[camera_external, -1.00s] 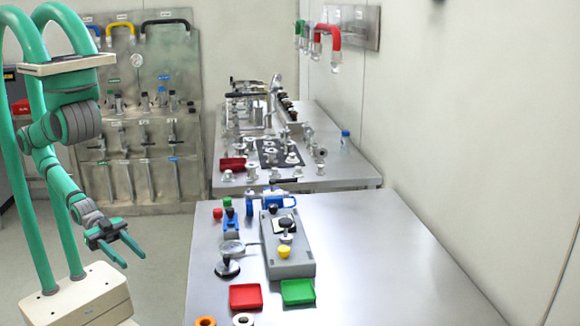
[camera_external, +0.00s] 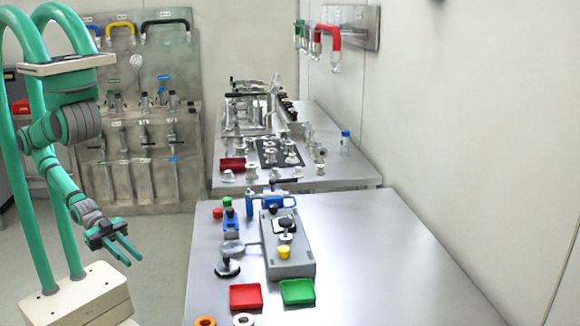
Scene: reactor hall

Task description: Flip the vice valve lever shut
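A blue clamp-like fitting (camera_external: 266,198), which looks like the vice, stands at the far edge of the near metal table. A thin black bar (camera_external: 284,181) shows just above it and may be the valve lever; whether it is open or shut is too small to tell. A smaller blue block (camera_external: 231,224) stands to its left, by a red knob (camera_external: 217,213) and a green knob (camera_external: 227,201). My gripper (camera_external: 135,262) is open and empty, left of the near table and well away from the vice, its two teal fingers pointing down to the right.
A grey control box (camera_external: 289,262) with a yellow button stands on the near table (camera_external: 390,265). Red (camera_external: 246,296) and green (camera_external: 298,291) trays lie in front. A round-based stand (camera_external: 228,268) is beside the box. The table's right side is clear. A second, crowded table (camera_external: 350,177) stands behind.

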